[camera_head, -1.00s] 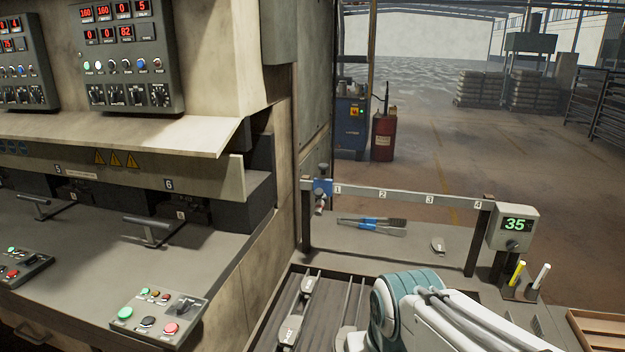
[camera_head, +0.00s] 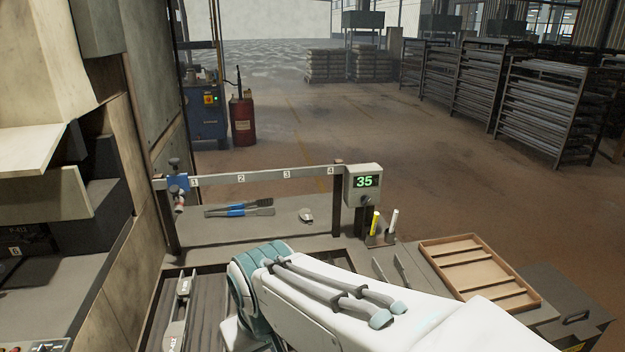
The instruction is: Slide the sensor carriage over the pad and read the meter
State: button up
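The sensor carriage (camera_head: 178,183) is a blue block with a dark knob on top and a pale probe below. It sits at the left end of the grey rail (camera_head: 262,176), beside the mark 1. The rail carries marks 1 to 4. The meter (camera_head: 363,184) is a grey box at the rail's right end and its green display reads 35. My white arm crosses the lower middle; my gripper is not visible.
Yellow and white markers (camera_head: 375,222) stand in a holder below the meter. An empty wooden tray (camera_head: 478,270) is at the right. The press stands at the left.

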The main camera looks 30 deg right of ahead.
aim_at(181, 178)
jog(key=z, duration=1.95)
jog(key=k, duration=1)
jog(key=u, duration=1.2)
jog(key=i, duration=1)
